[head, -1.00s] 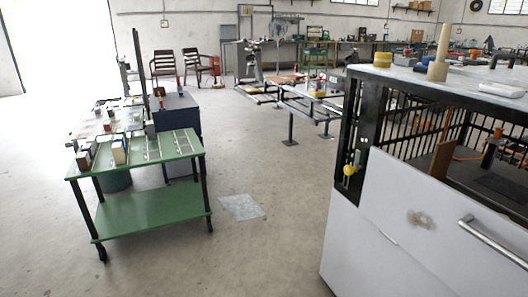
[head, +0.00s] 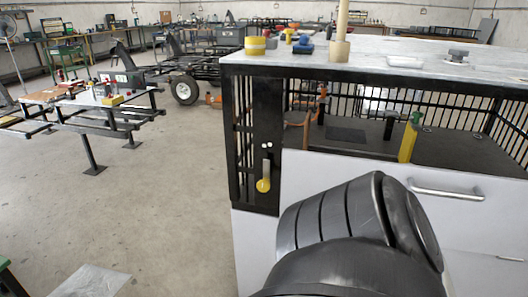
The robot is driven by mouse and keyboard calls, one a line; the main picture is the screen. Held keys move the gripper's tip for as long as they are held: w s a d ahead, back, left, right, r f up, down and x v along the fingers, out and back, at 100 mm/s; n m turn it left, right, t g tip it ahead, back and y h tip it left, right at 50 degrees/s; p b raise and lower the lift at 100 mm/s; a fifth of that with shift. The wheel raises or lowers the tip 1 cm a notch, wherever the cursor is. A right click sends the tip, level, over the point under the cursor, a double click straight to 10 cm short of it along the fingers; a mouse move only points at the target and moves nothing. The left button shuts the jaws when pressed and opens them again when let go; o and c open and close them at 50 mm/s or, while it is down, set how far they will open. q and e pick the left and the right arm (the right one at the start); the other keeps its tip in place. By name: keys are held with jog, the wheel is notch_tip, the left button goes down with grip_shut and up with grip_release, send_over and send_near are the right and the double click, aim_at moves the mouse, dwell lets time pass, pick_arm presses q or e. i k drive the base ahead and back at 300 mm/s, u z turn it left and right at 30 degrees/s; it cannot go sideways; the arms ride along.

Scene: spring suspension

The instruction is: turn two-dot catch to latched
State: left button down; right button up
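The two-dot catch (head: 263,186) is on the black front post of the caged cabinet, at its left end. It has a round yellow knob at the lower end of a pale upright bar or slot. Two white dots (head: 267,146) sit just above the bar. The catch is in plain view, with nothing touching it. A dark, ribbed link of my own arm rises from the bottom edge, to the right of and below the catch. Neither of my grippers shows in the head view.
A white panel with a metal handle (head: 447,190) covers the cabinet front right of the catch. The light cabinet top (head: 395,50) holds a wooden post (head: 341,32) and a yellow roll (head: 255,46). Open floor (head: 165,190) lies to the left.

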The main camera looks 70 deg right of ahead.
aim_at(263, 186)
jog(key=z, duration=0.9)
jog(key=i, duration=0.95)
jog(key=z, duration=0.9)
